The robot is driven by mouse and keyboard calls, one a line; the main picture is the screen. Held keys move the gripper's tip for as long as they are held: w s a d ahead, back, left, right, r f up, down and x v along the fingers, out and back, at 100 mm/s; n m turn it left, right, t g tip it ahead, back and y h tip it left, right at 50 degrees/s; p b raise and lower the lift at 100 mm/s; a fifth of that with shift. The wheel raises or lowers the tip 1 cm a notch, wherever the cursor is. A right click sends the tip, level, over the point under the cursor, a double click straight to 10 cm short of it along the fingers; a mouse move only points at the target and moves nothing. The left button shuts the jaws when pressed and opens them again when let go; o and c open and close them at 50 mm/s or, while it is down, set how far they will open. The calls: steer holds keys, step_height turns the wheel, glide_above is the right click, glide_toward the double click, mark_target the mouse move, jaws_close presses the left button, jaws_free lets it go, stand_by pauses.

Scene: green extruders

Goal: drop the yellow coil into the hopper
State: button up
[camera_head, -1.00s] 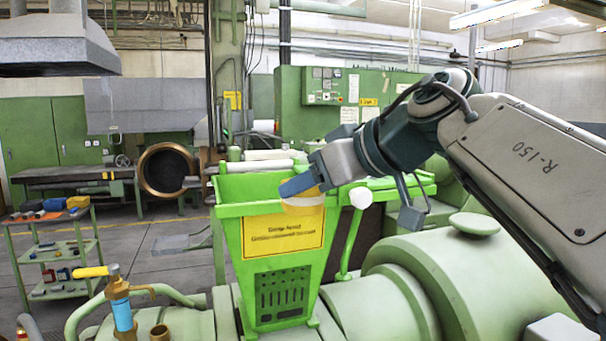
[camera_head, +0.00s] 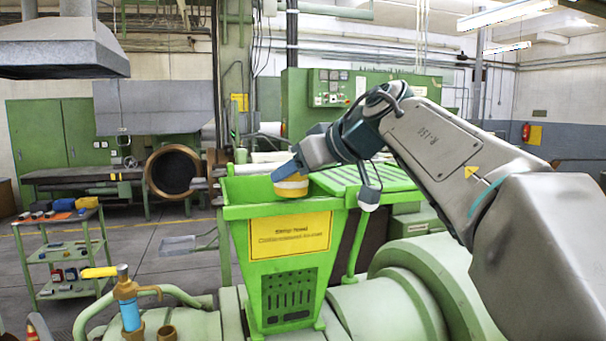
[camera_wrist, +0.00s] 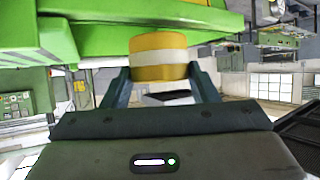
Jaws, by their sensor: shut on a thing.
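The yellow coil (camera_head: 291,185) has a white band around its middle. My gripper (camera_head: 287,174) is shut on it and holds it at the upper part of the green hopper (camera_head: 233,208). In the head view the coil overlaps the hopper's mouth near its right side; its exact height over the rim is hard to tell. In the wrist view the coil (camera_wrist: 158,57) sits between both fingers, with the green hopper edge (camera_wrist: 215,22) close behind it. The hopper has a yellow label and a slotted front. Its inside is mostly hidden.
A green ribbed cover (camera_head: 365,180) lies right of the hopper's mouth. A tool cart (camera_head: 72,255) is farther left. Large green machine cylinders (camera_head: 425,275) fill the lower right.

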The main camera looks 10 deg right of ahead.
steer(key=shift+w+a, duration=0.2)
steer(key=shift+w, duration=0.65)
steer(key=shift+w+a, duration=0.15)
steer(key=shift+w, duration=0.75)
steer(key=shift+w+a, duration=0.2)
steer(key=shift+w, duration=0.65)
steer(key=o, duration=1.2)
steer(key=shift+d, duration=0.1)
steer(key=v, duration=1.3)
steer(key=shift+s+d+r+b, duration=0.2)
steer(key=shift+s+b, duration=0.05)
steer(key=shift+b, duration=0.1)
